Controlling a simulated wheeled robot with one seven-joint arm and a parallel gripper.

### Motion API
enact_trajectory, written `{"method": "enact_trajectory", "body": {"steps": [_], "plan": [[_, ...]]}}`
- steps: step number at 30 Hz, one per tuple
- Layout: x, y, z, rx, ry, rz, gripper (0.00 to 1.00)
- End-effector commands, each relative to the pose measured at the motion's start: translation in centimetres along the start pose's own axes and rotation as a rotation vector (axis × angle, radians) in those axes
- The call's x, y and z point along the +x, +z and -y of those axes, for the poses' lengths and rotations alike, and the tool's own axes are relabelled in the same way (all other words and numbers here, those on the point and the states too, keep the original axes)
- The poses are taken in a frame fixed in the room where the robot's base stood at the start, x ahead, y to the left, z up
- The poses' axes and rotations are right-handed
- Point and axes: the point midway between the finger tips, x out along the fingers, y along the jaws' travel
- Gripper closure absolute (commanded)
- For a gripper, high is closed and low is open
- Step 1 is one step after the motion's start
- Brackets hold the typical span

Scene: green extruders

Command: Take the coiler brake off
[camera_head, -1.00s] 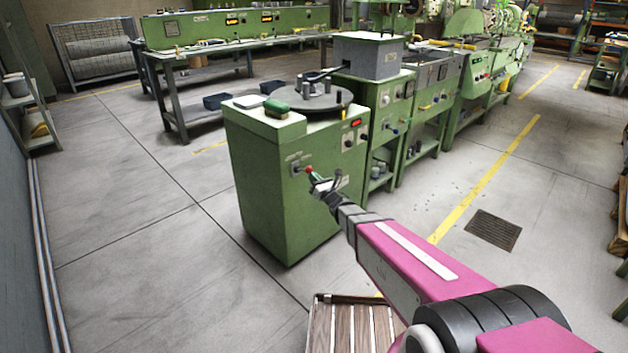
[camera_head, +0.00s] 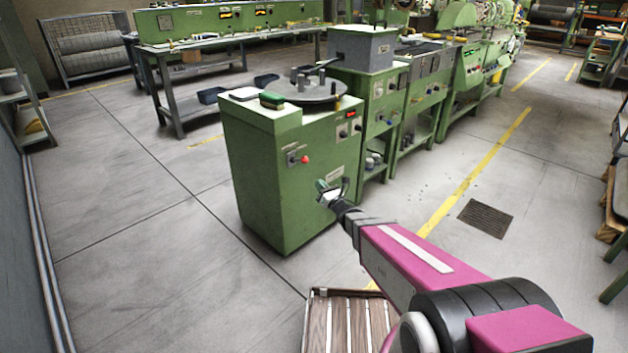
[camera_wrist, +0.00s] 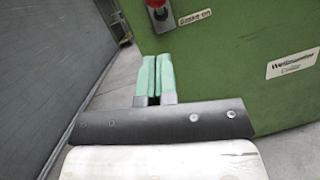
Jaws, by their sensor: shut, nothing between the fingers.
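The coiler is a green cabinet (camera_head: 270,195) with a round grey turntable (camera_head: 316,90) on top. On its front is the brake lever, with a red knob (camera_head: 305,159), beside a small plate. In the wrist view the red knob (camera_wrist: 155,3) is cut by the top edge, with a dark stem below it and a "Brake on" label (camera_wrist: 195,17) to its right. My gripper (camera_head: 321,186) is just below and right of the knob in the head view. Its green fingers (camera_wrist: 153,62) are shut and empty, apart from the knob. The lever's exact position is hard to tell.
A "Wellmeister Coiler" label (camera_wrist: 293,63) is on the cabinet front. Green machines (camera_head: 380,105) stand in line to the coiler's right. The floor (camera_head: 130,215) to the left is open, up to a grey wall.

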Motion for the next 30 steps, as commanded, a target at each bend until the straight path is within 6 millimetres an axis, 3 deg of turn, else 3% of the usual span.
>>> {"method": "enact_trajectory", "body": {"steps": [3,9,23,30], "plan": [[-2.2,0.3,-0.1,0.000,-0.002,0.000,1.00],[-4.1,0.4,-0.1,0.000,0.000,0.000,1.00],[-4.4,0.4,0.0,0.005,-0.004,-0.002,1.00],[-5.0,1.2,2.8,0.210,-0.169,-0.067,1.00]]}}
